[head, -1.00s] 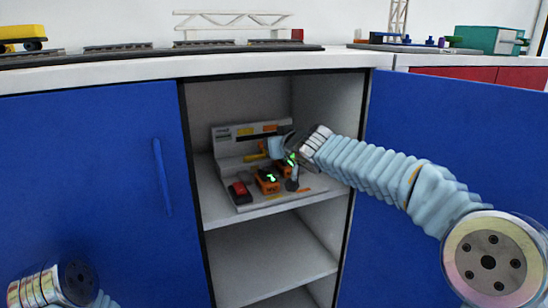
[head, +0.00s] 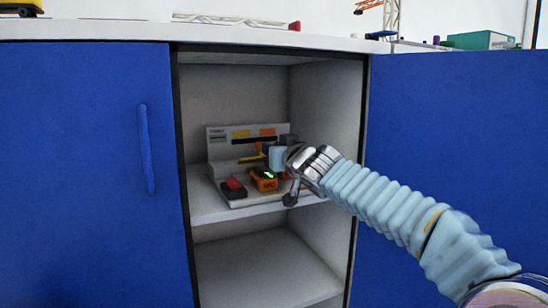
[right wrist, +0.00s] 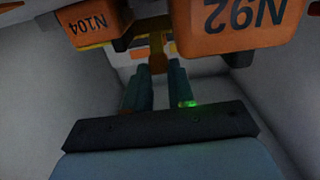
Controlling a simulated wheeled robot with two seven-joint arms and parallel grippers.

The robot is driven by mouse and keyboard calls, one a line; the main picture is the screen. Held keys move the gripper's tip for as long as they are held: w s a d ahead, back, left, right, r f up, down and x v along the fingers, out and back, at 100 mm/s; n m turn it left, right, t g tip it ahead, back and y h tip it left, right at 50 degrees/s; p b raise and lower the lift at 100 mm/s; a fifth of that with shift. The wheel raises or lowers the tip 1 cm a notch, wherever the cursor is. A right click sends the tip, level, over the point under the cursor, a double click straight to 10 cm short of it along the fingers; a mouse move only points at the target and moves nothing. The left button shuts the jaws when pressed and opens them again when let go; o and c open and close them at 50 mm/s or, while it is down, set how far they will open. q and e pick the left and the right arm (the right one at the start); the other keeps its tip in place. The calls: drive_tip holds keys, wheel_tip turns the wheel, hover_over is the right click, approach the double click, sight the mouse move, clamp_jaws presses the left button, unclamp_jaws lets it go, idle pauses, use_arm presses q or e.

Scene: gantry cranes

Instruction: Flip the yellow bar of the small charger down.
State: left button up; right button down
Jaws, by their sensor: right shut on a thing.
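The charger (head: 218,142) is a grey unit with an upright back panel, standing on the cupboard's upper shelf. A yellow bar (head: 252,159) sticks out in front of the panel, left of my right gripper (head: 265,152). In the right wrist view, my right gripper (right wrist: 160,72) has its two teal fingers closed together on a narrow yellow-orange part (right wrist: 157,46), which looks like a yellow bar. In the head view the grip itself is too small to make out. My left gripper is out of view.
An orange device (head: 264,180) with a green display and a red-topped dark block (head: 233,188) sit on the charger's base. In the right wrist view, orange blocks marked N104 (right wrist: 88,22) and N92 (right wrist: 240,25) hang close above the fingers. The lower shelf (head: 262,265) is empty.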

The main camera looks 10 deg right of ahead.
drive_tip(key=c, duration=1)
unclamp_jaws()
drive_tip(key=shift+o, duration=0.2)
drive_tip(key=shift+s, duration=0.1)
drive_tip(key=shift+s+r, duration=0.1)
drive_tip(key=shift+s, duration=0.2)
drive_tip(key=v, duration=1.3)
drive_tip(key=shift+d, duration=0.1)
